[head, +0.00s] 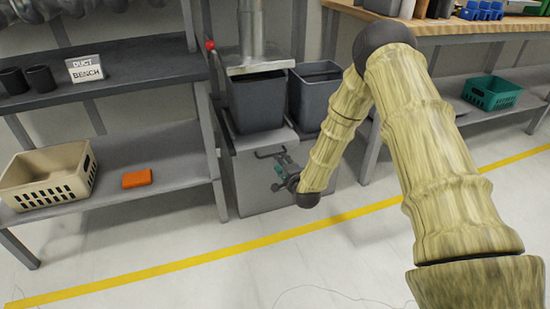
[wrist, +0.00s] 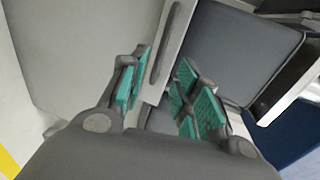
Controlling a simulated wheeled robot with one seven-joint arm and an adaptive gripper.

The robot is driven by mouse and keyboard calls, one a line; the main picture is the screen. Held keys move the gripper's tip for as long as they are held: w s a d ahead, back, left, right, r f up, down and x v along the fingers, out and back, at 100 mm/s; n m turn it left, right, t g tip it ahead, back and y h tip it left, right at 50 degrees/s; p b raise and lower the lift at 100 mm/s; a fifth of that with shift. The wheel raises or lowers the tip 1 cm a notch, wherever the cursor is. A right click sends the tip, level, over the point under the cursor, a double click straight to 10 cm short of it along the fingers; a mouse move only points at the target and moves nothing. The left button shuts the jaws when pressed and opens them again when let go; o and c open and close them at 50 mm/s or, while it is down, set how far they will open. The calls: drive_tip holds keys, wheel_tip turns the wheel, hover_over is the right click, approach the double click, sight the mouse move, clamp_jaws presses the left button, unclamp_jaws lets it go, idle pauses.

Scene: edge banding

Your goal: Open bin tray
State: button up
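The bin tray is a light grey box-like unit (head: 255,185) between the shelf and the workbench. A dark bar handle (head: 271,153) is on its upper front. My gripper (head: 281,170) is at the front of the unit, just below and right of the handle. I cannot tell whether the pads touch the bar. A bin (wrist: 240,50) shows at right.
A grey shelf at left holds a beige basket (head: 48,175), an orange block (head: 137,178), dark cups (head: 40,78) and a sign (head: 85,68). A wooden workbench (head: 480,25) with a green basket (head: 492,93) stands at right. The floor (head: 255,265) in front is mostly clear.

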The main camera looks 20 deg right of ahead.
drive_tip(key=b+x, duration=0.2)
drive_tip(key=x, duration=0.6)
clamp_jaws()
